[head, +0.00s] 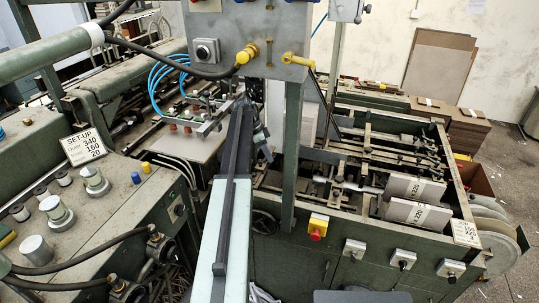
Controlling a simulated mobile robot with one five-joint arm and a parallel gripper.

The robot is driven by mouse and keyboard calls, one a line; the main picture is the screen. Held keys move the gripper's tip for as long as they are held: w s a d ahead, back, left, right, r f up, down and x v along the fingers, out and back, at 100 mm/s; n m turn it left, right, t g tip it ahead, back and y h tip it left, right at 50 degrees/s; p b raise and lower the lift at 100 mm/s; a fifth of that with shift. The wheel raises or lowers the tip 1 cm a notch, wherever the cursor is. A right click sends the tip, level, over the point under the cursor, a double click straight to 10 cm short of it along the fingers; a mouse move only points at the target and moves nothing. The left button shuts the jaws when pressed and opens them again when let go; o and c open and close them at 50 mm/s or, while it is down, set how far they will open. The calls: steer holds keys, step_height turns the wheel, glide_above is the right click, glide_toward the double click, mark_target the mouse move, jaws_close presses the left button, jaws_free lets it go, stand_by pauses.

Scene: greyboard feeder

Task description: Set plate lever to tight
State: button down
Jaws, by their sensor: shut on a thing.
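My gripper (264,145) is at the far end of my arm, near the middle of the head view, below a grey control box and left of a green post. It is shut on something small. My own arm and the dark parts around the jaws hide most of the hold. The plate lever cannot be clearly made out there, and its setting cannot be read.
The grey control box (222,28) carries a yellow handle (297,60). The green post (292,150) stands close right of my gripper. A set-up card (83,146) stands on the left console. Stacked boards (412,188) lie in the feeder at right.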

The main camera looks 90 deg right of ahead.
steer(key=c, duration=1.4)
jaws_free()
steer(key=shift+s, duration=0.15)
steer(key=shift+c, duration=0.2)
steer(key=shift+r, duration=0.15)
steer(key=r+p, duration=0.4)
steer(key=shift+a+r+p, duration=0.15)
steer(key=shift+a+p, duration=0.1)
steer(key=shift+p, duration=0.1)
steer(key=a, duration=1.5)
steer(key=shift+s+a+r, duration=0.15)
steer(key=shift+s+a, duration=0.05)
steer(key=shift+a, duration=0.1)
